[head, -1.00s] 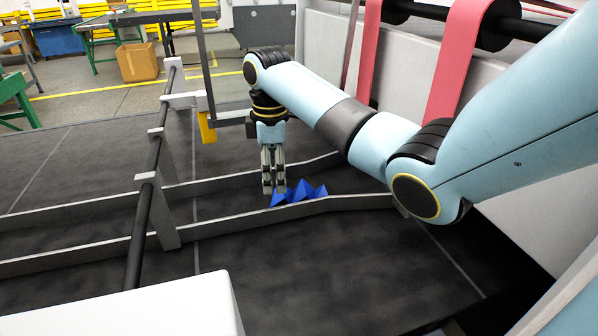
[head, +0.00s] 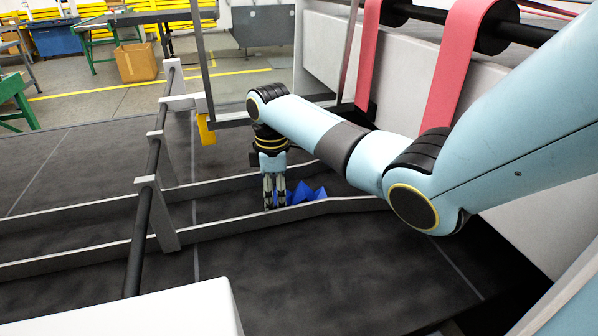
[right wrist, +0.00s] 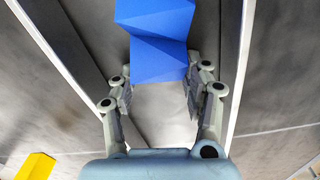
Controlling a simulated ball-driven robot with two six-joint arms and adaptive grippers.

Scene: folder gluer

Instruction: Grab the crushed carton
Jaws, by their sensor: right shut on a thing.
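The crushed carton (head: 307,195) is a folded, jagged blue piece lying between two pale rails on the dark belt. My right gripper (head: 274,206) points straight down at the carton's left end, with its fingertips low near the belt. In the right wrist view the carton (right wrist: 158,42) shows at the top, its near end between the two fingers (right wrist: 158,80). The gripper is shut on that end. The fingers hide part of the carton in the head view. My left gripper is not in view.
Long pale rails (head: 100,257) run along the belt on both sides of the carton. A dark bar (head: 143,225) with upright brackets crosses at left, with a yellow piece (head: 206,129) near it. Red belts (head: 455,65) hang at right. The front belt is bare.

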